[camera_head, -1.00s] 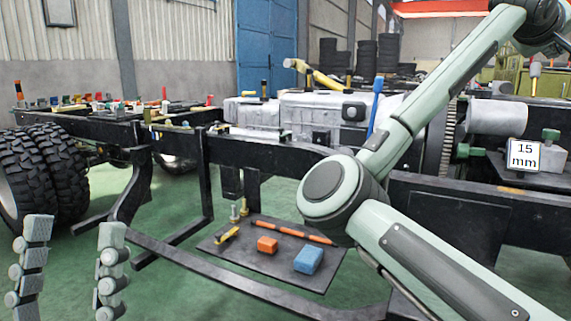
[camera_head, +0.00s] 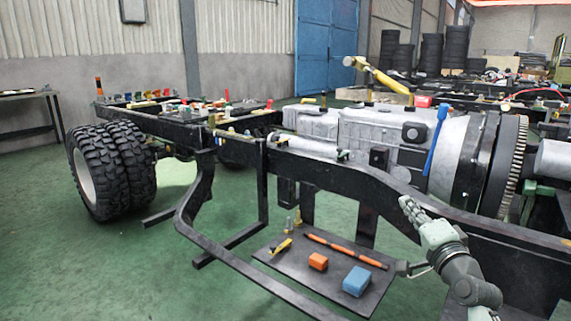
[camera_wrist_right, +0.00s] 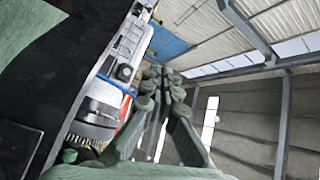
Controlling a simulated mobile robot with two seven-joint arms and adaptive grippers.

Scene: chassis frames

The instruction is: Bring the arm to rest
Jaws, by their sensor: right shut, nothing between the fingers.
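My right gripper (camera_head: 406,203) shows in the head view at the lower right, in front of the chassis frame. Its fingers point up and to the left, and it is shut and empty. The right wrist view shows its fingertips (camera_wrist_right: 163,76) close together with nothing between them. My right forearm (camera_head: 468,280) comes in from the bottom right edge. Gripper and chassis overlap in the picture; I cannot tell how wide the gap is. My left gripper is not in view.
The black chassis frame (camera_head: 350,183) crosses the view, with an engine block (camera_head: 350,130) and twin rear tyres (camera_head: 112,165). Green floor is free at the left.

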